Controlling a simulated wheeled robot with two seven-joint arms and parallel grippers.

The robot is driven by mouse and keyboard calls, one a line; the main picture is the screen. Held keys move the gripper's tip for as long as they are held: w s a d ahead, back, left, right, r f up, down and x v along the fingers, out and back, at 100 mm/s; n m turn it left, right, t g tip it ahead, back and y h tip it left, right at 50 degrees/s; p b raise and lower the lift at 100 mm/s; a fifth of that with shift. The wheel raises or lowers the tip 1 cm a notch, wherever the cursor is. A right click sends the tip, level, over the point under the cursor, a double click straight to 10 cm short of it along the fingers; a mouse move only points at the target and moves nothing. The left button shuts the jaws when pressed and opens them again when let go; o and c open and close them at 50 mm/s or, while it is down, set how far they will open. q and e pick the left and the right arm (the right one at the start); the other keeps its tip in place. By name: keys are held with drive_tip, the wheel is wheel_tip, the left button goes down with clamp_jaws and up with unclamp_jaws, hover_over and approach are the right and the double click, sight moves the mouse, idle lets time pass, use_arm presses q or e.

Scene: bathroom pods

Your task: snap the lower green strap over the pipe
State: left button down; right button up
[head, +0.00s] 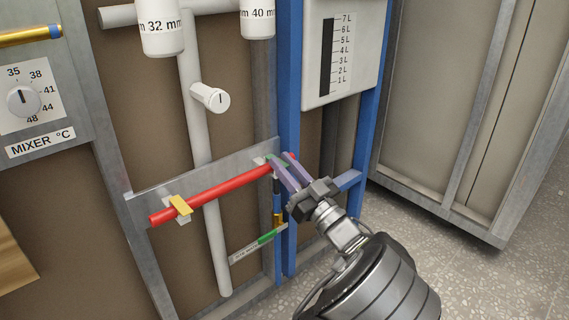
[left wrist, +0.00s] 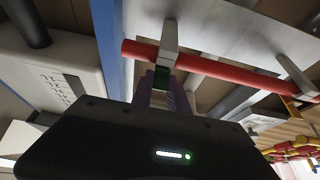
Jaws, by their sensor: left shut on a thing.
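The red pipe (head: 225,190) runs slanting across a grey metal plate; it also shows in the left wrist view (left wrist: 225,70). My left gripper (head: 280,166), with purple fingers, is at the pipe's right end. In the left wrist view its fingers (left wrist: 161,88) are shut on a green strap (left wrist: 161,76), just beside the pipe at a grey clip (left wrist: 170,40). The green strap shows only a little in the head view (head: 272,158), partly hidden by the fingers. I cannot tell whether it is latched. My right gripper is not in view.
A yellow strap (head: 181,205) sits over the pipe's left part. Blue posts (head: 290,80) stand close behind my gripper. A white panel with a litre scale (head: 345,50) is above right. Floor (head: 470,280) is open at right.

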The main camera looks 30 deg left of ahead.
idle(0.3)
use_arm(q)
drive_tip(key=c, duration=1.3)
unclamp_jaws()
drive_tip(key=p+v, duration=0.2)
drive_tip(key=v, duration=0.5)
drive_tip(key=shift+s+d+f, duration=0.1)
drive_tip(key=shift+d+f, duration=0.15)
drive_tip(key=shift+d, duration=0.05)
